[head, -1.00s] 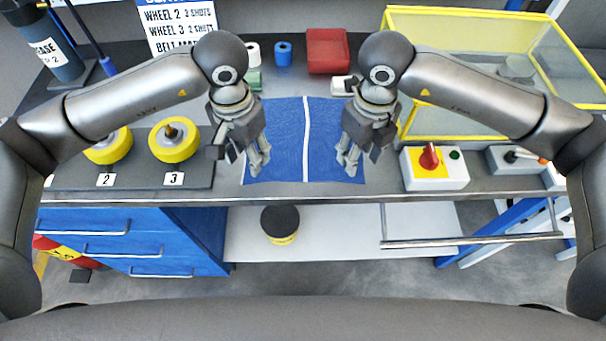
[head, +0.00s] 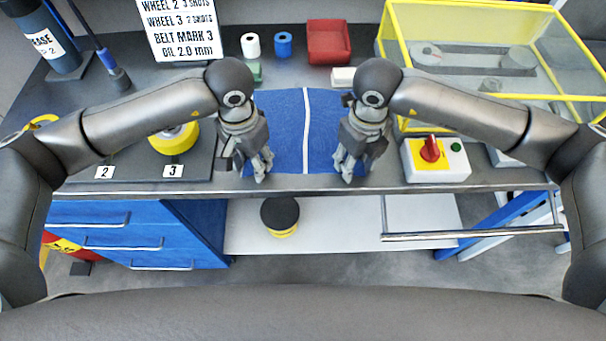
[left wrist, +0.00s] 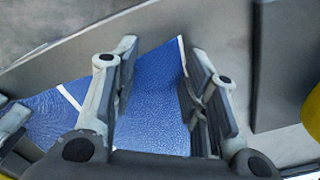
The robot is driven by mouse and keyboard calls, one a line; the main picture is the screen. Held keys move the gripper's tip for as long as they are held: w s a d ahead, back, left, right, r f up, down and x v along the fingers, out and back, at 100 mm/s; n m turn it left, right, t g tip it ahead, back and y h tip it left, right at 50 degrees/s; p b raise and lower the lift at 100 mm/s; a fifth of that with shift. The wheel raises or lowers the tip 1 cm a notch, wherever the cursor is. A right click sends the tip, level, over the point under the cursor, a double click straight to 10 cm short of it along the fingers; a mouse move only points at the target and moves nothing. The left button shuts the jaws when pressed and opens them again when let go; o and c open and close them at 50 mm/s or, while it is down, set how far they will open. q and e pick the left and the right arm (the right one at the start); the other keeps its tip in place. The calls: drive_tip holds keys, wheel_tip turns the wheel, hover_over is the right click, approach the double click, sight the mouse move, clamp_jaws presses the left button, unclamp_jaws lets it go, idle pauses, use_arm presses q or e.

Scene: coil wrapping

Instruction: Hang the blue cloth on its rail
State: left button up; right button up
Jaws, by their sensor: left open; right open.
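The blue cloth (head: 285,125) lies flat on the bench top with a white stripe down its middle. My left gripper (head: 258,172) is over its front left corner, fingers pointing down. My right gripper (head: 348,170) is over its front right corner. Both are open, and they hide the front corners. In the left wrist view, my left gripper's fingers (left wrist: 160,60) stand apart with blue cloth (left wrist: 155,105) visible between and below them. I cannot tell whether the fingers touch it. The metal rail (head: 475,234) runs along the bench front at lower right, bare.
A yellow wheel (head: 174,141) on a dark board stands left of the cloth. A switch box (head: 436,160) with a red knob is at right, before a yellow-framed clear case (head: 455,132). White and blue rolls and a red bin (head: 328,42) stand behind. A dark-topped can (head: 280,216) sits on the lower shelf.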

use_arm(q)
drive_tip(key=shift+f, duration=0.1)
clamp_jaws()
use_arm(e)
drive_tip(key=shift+f, duration=0.1)
clamp_jaws()
use_arm(q)
drive_tip(key=shift+a, duration=0.1)
use_arm(e)
drive_tip(key=shift+d, duration=0.1)
